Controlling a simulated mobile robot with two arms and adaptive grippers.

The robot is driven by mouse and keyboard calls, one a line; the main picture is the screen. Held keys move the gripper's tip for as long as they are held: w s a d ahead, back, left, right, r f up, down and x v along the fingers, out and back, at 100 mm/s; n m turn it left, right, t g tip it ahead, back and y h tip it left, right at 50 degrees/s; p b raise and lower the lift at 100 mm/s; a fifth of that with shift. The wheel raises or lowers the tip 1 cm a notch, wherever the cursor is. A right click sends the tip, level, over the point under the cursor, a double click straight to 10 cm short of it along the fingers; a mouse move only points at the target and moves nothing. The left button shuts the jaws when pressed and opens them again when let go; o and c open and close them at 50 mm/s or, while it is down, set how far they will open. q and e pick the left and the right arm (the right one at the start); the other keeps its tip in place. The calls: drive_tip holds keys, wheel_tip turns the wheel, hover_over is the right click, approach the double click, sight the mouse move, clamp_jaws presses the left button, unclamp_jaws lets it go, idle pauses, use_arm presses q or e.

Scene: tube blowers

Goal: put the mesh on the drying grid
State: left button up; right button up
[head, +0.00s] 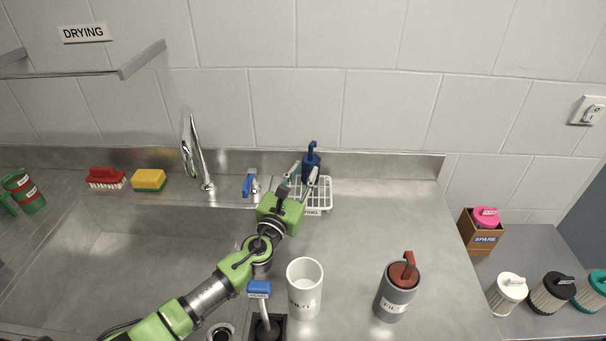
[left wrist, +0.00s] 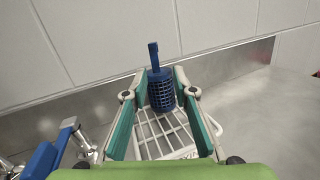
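The mesh (head: 311,162) is a dark blue perforated cylinder with an upright handle. It stands upright at the back of the white wire drying grid (head: 318,200), near the wall. In the left wrist view the mesh (left wrist: 161,92) appears between the two teal fingertips, with a gap on each side, and the grid (left wrist: 203,130) lies below. My left gripper (head: 303,178) is open above the grid, its fingers pointing at the mesh. The gripper hides part of the grid's left side. My right gripper is not in view.
A faucet (head: 196,155) and a blue-handled tap (head: 249,185) stand left of the grid. A white cup (head: 304,289) and a grey canister with a red handle (head: 397,290) stand in front. The counter right of the grid is clear.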

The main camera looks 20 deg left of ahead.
use_arm(q)
drive_tip(key=shift+s+r, duration=0.1)
drive_tip(key=s+f+b, duration=0.1)
drive_tip(key=s, duration=1)
drive_tip(key=shift+s+a, duration=0.35)
drive_tip(key=shift+a, duration=0.05)
